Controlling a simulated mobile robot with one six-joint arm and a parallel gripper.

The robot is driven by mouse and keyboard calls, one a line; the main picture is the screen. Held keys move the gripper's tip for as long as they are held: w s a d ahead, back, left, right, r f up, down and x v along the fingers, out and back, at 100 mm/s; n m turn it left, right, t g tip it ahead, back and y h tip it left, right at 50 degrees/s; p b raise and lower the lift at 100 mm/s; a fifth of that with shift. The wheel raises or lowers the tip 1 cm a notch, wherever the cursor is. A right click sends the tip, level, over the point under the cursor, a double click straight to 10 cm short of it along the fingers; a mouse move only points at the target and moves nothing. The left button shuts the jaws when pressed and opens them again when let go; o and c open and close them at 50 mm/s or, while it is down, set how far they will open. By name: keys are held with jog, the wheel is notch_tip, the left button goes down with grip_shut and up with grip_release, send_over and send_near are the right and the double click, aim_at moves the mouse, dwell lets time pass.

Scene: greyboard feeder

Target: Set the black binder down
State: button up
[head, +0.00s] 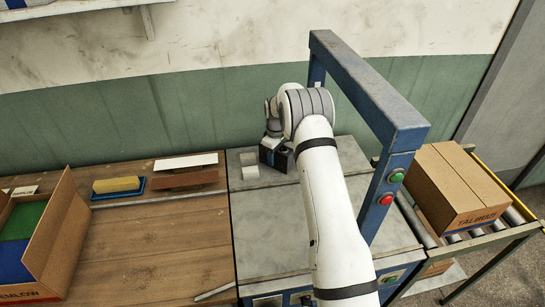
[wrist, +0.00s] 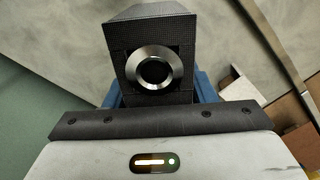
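The black binder (wrist: 152,22) stands straight in front of my gripper in the wrist view, with a round metal ring on the face towards the camera. In the head view, a dark block (head: 285,160) with a blue part beside it shows below my wrist, at the back of the grey worktop; this appears to be the binder. My gripper (head: 276,148) is shut on it, though its fingers are mostly hidden. Blue surfaces (wrist: 240,88) show behind both sides of the binder. Whether its lower end touches the worktop cannot be told.
A grey block (head: 249,165) stands just left of the binder. Reddish-brown boards (head: 184,180) and a blue tray (head: 118,192) lie on the wooden table. A blue frame (head: 372,95) arches to the right, before a carton (head: 452,187) on rollers. The grey worktop (head: 265,225) is clear in front.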

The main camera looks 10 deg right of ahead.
jog(key=c, duration=0.9)
jog(key=shift+o, duration=0.2)
jog(key=shift+r, duration=0.15)
jog(key=shift+s+r+b, duration=0.15)
jog(key=shift+r+b, duration=0.05)
jog(key=shift+b, duration=0.25)
notch_tip(320, 180, up, 6)
jog(key=shift+r+b, duration=0.2)
jog(key=shift+b, duration=0.55)
jog(key=s+b, duration=0.4)
jog(key=s, duration=1.5)
jog(key=shift+s, duration=0.4)
